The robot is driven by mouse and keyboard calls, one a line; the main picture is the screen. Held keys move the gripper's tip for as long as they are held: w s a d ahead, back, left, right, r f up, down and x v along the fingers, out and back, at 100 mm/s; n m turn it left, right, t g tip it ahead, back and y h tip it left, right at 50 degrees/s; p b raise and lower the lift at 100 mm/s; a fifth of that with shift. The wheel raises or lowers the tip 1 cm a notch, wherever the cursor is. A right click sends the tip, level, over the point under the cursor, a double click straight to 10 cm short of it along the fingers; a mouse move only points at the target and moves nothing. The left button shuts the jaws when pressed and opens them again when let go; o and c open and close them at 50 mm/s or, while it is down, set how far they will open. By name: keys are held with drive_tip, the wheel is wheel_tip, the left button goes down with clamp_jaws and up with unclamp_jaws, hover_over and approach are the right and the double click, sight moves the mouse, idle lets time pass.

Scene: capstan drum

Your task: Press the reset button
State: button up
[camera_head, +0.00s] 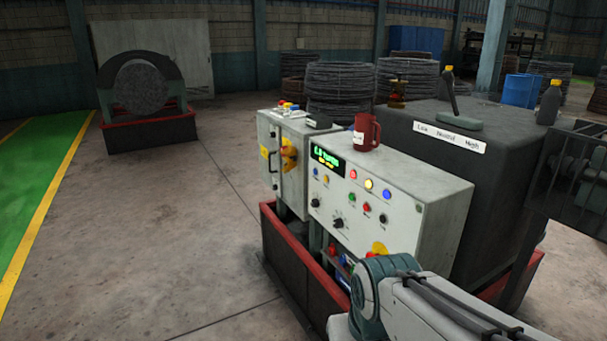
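A grey control panel (405,222) stands at the centre right, its sloped face turned to the left and toward me. It carries a green-lit display (328,160), a row of red, yellow and blue round lamps or buttons (369,184), and below them a green button (352,197), a red button (367,206) and a black one (383,218). Small blue and yellow buttons and black knobs sit to their left. The labels are too small to read, so I cannot tell which is the reset button. My arm reaches in from the lower right, in front of the panel's base; my gripper is not visible.
A red mug (367,133) stands on top of the panel. A grey cabinet (293,165) with a yellow-and-red switch adjoins it at left. A dark housing with a lever (452,105) and bottles stands behind. A red-edged base surrounds the panel. Open floor lies to the left.

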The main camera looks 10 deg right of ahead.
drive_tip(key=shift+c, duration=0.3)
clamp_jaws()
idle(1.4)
